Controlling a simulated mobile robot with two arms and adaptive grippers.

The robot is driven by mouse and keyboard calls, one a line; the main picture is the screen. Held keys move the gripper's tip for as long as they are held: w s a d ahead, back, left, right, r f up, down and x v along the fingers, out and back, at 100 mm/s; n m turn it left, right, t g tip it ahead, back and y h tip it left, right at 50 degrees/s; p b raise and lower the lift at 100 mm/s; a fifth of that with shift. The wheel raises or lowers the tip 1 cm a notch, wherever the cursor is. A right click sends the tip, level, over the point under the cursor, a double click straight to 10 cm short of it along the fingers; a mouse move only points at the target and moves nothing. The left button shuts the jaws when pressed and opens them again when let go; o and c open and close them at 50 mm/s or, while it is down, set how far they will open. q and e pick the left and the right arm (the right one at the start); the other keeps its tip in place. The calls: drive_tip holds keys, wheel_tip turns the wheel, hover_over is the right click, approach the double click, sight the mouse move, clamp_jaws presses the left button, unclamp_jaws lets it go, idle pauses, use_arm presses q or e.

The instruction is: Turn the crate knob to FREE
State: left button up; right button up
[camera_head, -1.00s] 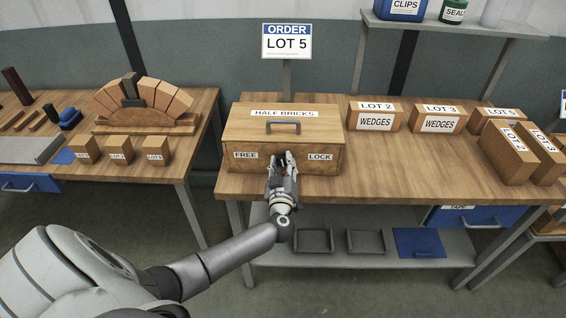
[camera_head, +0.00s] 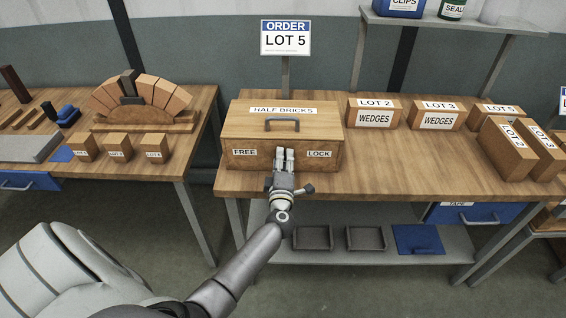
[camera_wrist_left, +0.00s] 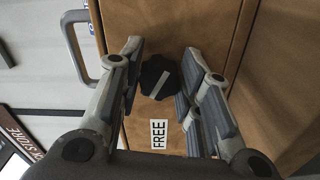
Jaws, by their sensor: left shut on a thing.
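The crate (camera_head: 232,135), a wooden box marked HALF BRICKS, stands on the middle table. Its front carries a FREE label (camera_head: 244,152) on the left and a LOCK label (camera_head: 319,154) on the right. My left gripper (camera_head: 284,154) is at the front face between the labels and hides the knob in the head view. In the left wrist view, the dark, lobed knob (camera_wrist_left: 160,78) sits between the fingers, which are shut on it. Its pale pointer bar lies at a slant. The FREE label (camera_wrist_left: 159,134) shows below it; LOCK is not visible there. My right gripper is not in view.
Wedge boxes (camera_head: 373,113) stand to the right on the same table. Trays (camera_head: 313,238) lie on the shelf below. A brick arch (camera_head: 150,92) and small blocks stand on the left table. An ORDER LOT 5 sign (camera_head: 286,38) stands behind.

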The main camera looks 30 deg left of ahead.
use_arm(q)
drive_tip(key=shift+n+b, duration=0.55)
drive_tip(key=shift+n, duration=1.65)
drive_tip(key=o, duration=1)
drive_tip(key=v, duration=1.2)
